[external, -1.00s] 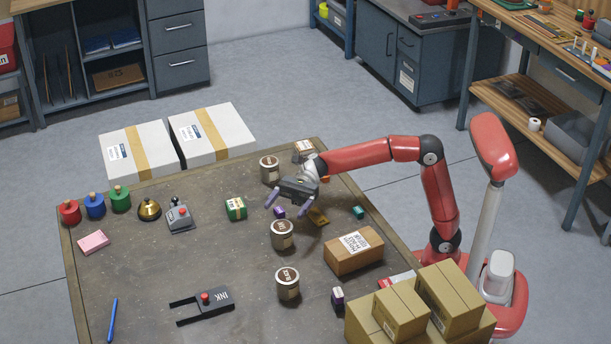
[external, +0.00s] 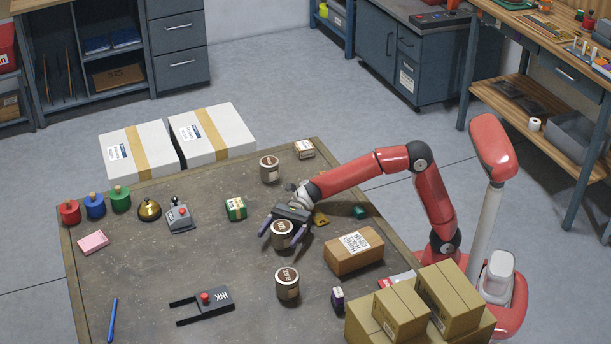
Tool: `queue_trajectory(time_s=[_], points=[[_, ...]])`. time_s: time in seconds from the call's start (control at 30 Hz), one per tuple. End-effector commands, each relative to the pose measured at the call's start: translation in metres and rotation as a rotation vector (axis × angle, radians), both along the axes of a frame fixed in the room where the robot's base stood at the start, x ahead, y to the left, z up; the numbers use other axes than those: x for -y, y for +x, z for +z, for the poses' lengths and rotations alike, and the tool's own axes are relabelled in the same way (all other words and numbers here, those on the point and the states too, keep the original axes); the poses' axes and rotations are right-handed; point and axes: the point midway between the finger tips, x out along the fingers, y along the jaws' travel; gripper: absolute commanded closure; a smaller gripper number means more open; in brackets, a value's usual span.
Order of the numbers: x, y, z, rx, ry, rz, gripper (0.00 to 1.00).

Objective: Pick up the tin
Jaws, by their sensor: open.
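The middle tin (external: 281,240) is under and between the fingers of my gripper (external: 283,240). The far tin (external: 269,169) stands behind my gripper, and the near tin (external: 287,283) stands in front of it. My gripper is open, its two purple-tipped fingers pointing down on either side of the middle tin. I cannot tell whether the fingers touch it. The gripper's body hides part of the table behind this tin.
A brown cardboard box (external: 353,252) stands just right of the middle tin. A green box (external: 236,209) is to its left. Stacked cartons (external: 400,308) fill the front right corner. The table's left middle is mostly clear.

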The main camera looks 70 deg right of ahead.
Motion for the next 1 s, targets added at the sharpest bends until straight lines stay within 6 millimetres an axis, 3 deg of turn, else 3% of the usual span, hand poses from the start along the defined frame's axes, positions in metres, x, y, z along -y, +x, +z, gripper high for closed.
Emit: queue_trajectory(time_s=[0.13, 0.53, 0.83, 1.0], points=[[0.0, 0.0, 0.0, 0.0, 0.0, -0.001, 0.17], [0.001, 0.0, 0.0, 0.0, 0.0, 0.0, 0.68], [0.001, 0.0, 0.003, 0.001, 0.001, 0.0, 0.68], [0.001, 0.0, 0.018, 0.003, 0.002, 0.001, 0.68]])
